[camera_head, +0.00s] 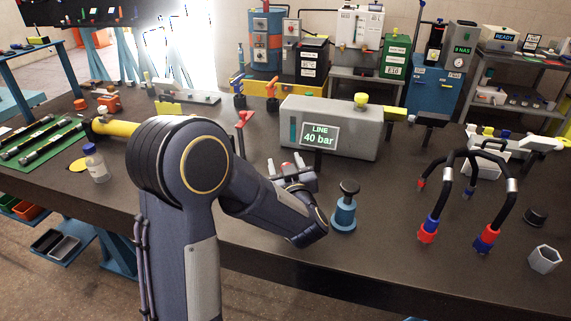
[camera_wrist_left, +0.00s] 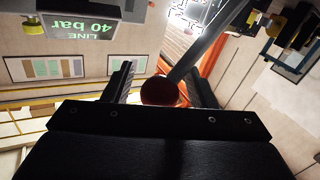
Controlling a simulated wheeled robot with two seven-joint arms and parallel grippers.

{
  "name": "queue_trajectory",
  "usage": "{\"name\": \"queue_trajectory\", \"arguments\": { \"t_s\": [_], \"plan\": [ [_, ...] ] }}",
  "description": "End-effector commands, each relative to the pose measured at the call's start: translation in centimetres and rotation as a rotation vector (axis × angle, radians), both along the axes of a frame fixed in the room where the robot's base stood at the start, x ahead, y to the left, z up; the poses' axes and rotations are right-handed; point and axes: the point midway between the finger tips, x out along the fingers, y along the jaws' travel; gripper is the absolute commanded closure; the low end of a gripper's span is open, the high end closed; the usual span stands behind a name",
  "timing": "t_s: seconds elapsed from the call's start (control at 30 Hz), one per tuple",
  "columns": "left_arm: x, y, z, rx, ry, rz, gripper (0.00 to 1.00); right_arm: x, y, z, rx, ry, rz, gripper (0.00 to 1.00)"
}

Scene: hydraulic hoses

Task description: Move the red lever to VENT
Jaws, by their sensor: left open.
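My left gripper (camera_head: 290,174) is in front of the grey box with the lit "LINE 40 bar" display (camera_head: 319,136), low over the dark bench, with my forearm partly covering it. In the left wrist view its two fingers (camera_wrist_left: 160,88) stand apart. A round dark-red knob (camera_wrist_left: 160,92) on a grey rod shows between them, its lower edge hidden by the gripper body. I cannot tell whether the fingers touch it. A red-topped upright handle (camera_head: 243,119) stands left of the box; I cannot tell whether it is the same lever. No VENT mark is readable. My right gripper is not seen.
A blue-based black knob (camera_head: 344,208) stands just right of my left gripper. Black hoses with red and blue ends (camera_head: 428,232) arch at the right. The front middle of the bench (camera_head: 390,255) is clear.

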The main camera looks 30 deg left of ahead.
Motion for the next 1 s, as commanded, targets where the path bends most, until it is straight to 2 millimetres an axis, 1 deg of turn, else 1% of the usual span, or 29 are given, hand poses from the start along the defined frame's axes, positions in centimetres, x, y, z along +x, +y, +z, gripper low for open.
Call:
{"name": "queue_trajectory", "arguments": {
  "t_s": [0.07,0.4,0.47,0.6,0.67,0.8,0.9,1.0],
  "plan": [
    [0.0,0.0,0.0,0.0,0.0,0.0,0.48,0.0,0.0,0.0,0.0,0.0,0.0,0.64],
    [0.0,0.0,0.0,0.0,0.0,-0.001,0.93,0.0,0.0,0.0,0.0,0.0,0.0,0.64],
    [0.0,0.0,0.0,0.0,0.0,-0.001,1.0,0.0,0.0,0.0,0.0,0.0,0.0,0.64],
    [0.0,0.0,0.1,-0.005,-0.002,0.0,1.0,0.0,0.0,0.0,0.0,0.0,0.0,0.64],
    [-0.1,0.4,0.3,-0.034,-0.01,0.002,1.0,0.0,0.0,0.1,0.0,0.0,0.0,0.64],
    [-0.6,2.4,1.1,-0.203,-0.053,0.006,1.0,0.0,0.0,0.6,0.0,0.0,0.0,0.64],
    [-1.0,3.7,1.2,-0.324,-0.082,0.005,1.0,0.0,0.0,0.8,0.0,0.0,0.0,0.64],
    [-1.2,4.8,0.9,-0.366,-0.09,0.003,1.0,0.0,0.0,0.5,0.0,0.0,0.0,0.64]
  ]
}}
